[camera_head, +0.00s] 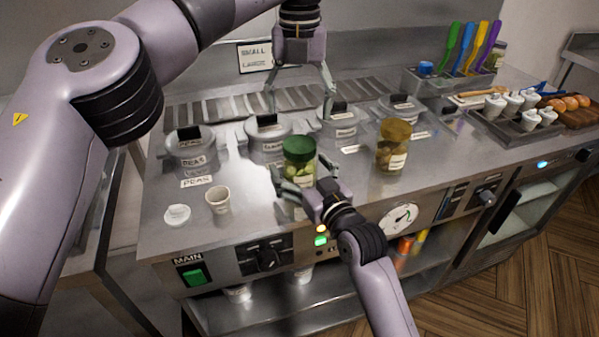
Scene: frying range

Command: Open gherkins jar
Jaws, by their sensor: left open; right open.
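A glass jar with a green lid (299,147) and green pieces inside stands upright on the steel counter; its lid is on. A second jar (393,147), with a brownish-yellow lid, stands to its right. I cannot read their labels well enough to tell which says gherkins. My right gripper (304,176) is open at the front of the green-lidded jar, with its fingers to either side of the lower body; contact cannot be told. My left gripper (300,98) is open and empty, pointing down above and behind the green lid.
Lidded pots, including one labelled peas (190,148), line the back. A paper cup (218,200) and a small white lid (177,215) sit at front left. Colored-handled utensils (468,50) and a tray of white cups (515,118) are at right. The counter between the jars is clear.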

